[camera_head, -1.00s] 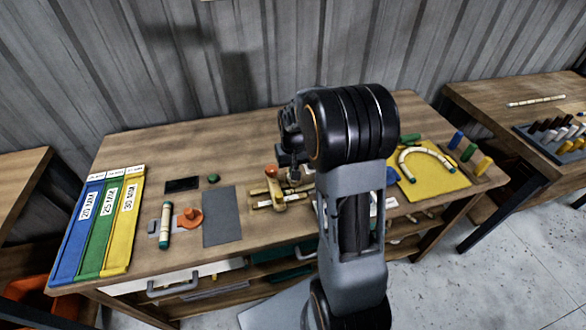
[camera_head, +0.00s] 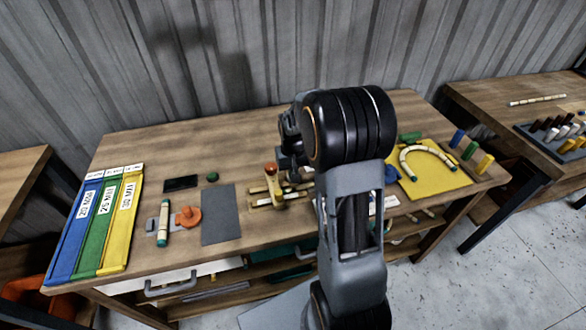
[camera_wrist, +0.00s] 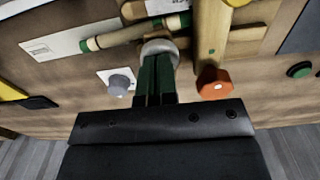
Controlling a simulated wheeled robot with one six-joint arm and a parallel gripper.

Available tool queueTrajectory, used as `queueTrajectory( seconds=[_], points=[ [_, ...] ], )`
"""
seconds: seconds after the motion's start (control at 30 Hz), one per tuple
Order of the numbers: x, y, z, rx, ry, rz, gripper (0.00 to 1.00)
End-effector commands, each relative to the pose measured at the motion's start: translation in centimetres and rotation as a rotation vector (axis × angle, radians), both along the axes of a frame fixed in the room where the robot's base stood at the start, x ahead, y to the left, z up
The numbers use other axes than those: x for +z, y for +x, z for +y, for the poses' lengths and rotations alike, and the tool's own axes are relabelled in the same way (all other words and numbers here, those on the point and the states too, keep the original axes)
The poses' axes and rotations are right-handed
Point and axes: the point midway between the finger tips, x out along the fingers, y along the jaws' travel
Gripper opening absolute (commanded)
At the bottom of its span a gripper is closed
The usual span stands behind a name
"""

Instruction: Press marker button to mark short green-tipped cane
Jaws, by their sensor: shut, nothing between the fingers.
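My gripper (camera_wrist: 157,78) is shut and empty, pointing down over the wooden marking fixture in the middle of the bench. Its dark green fingertips are at a pale round cap (camera_wrist: 158,47), seemingly the marker button; I cannot tell whether they touch or press it. A green-tipped cane (camera_wrist: 130,36) lies just beyond the cap in the wrist view, along the wooden fixture. In the head view my gripper (camera_head: 290,167) is partly hidden by my arm. Another short cane (camera_head: 163,222) with teal tips lies at the left, next to an orange piece.
An orange knob (camera_wrist: 213,83) on a wooden arm (camera_wrist: 211,35) stands close right of my fingers in the wrist view, and a grey knob (camera_wrist: 119,85) close left. A green button (camera_head: 212,176) and grey mat (camera_head: 221,215) lie left. A yellow board (camera_head: 437,182) holds a bent cane.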

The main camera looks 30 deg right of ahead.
Motion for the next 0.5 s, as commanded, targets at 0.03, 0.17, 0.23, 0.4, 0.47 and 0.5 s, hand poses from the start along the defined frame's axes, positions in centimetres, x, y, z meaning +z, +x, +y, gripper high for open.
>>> queueTrajectory(
  seconds=[0.03,0.17,0.23,0.4,0.47,0.5],
  points=[
    [-0.9,-0.5,0.1,0.0,0.005,0.018,0.0],
    [-0.3,-0.5,0.1,0.0,0.005,0.018,0.0],
    [0.6,-0.5,0.1,0.0,0.003,0.017,0.0],
    [4.3,-0.4,0.2,0.002,0.001,0.003,0.0],
    [5.0,-0.3,0.2,0.002,-0.001,-0.003,0.0],
    [5.7,-0.2,0.2,0.002,-0.001,-0.005,0.0]
  ],
)
